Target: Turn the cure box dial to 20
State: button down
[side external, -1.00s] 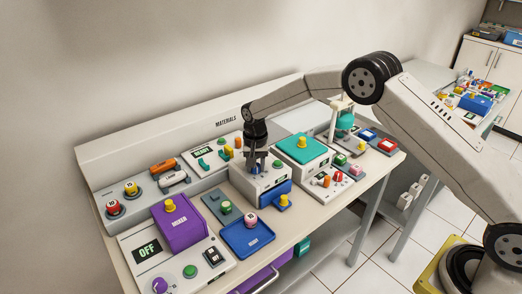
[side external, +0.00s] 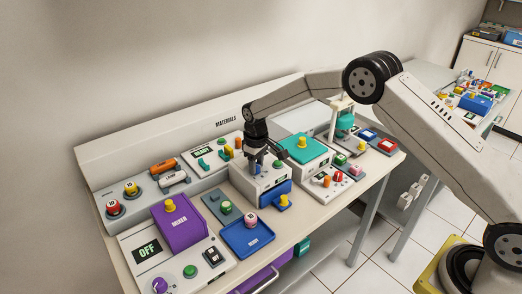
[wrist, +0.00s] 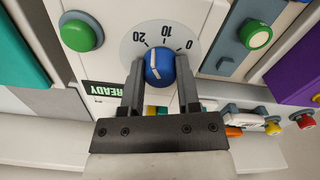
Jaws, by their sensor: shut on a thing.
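The cure box (side external: 262,182) is a white box near the middle of the bench. Its blue dial (wrist: 160,67) has a white pointer line, and a pale scale plate (wrist: 153,30) marked 0, 10 and 20. In the wrist view the line tilts slightly left, its upper end between 10 and 20. My gripper (wrist: 159,68) is shut on the dial, one finger on each side of it. In the side view my gripper (side external: 257,160) points down onto the box top and hides most of the dial.
A green button (wrist: 78,32) and a READY display (wrist: 103,90) are beside the dial. A teal-lidded box (side external: 303,150) stands close on the right. A blue tray (side external: 247,239) and purple mixer (side external: 177,222) are in front and left.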

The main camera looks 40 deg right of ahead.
aim_at(257, 165)
jog(key=shift+n, duration=1.3)
jog(key=shift+c, duration=1.6)
grip_release()
jog(key=shift+r, duration=0.1)
jog(key=shift+r, duration=3.85)
